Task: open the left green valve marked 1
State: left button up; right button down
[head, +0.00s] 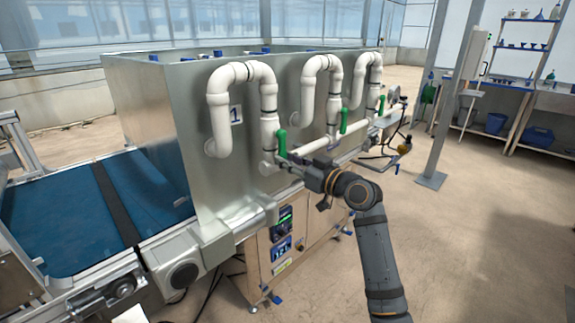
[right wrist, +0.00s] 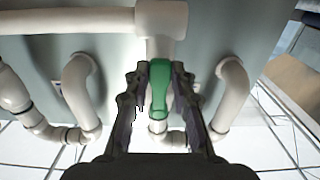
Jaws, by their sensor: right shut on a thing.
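The left green valve handle (head: 282,142) stands roughly upright on the white pipe (head: 219,110) next to the label 1 (head: 236,115). My right gripper (head: 291,163) reaches in from the right and is shut on this handle. In the right wrist view the green handle (right wrist: 159,88) sits between the two fingers of my right gripper (right wrist: 160,95), in front of the white pipe. The handle's lower part is partly hidden by the gripper in the head view. My left gripper is not in view.
Two more green handles (head: 343,120) (head: 381,105) stand on white pipes farther right along the metal tank (head: 150,90). A blue conveyor belt (head: 70,205) lies at the left. A control panel (head: 282,230) is below the pipes. Open floor lies right of my arm.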

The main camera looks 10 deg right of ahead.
dwell(0.3)
jog(key=c, duration=1.1)
grip_release()
jog(key=shift+d, duration=0.1)
jog(key=shift+v, duration=5.95)
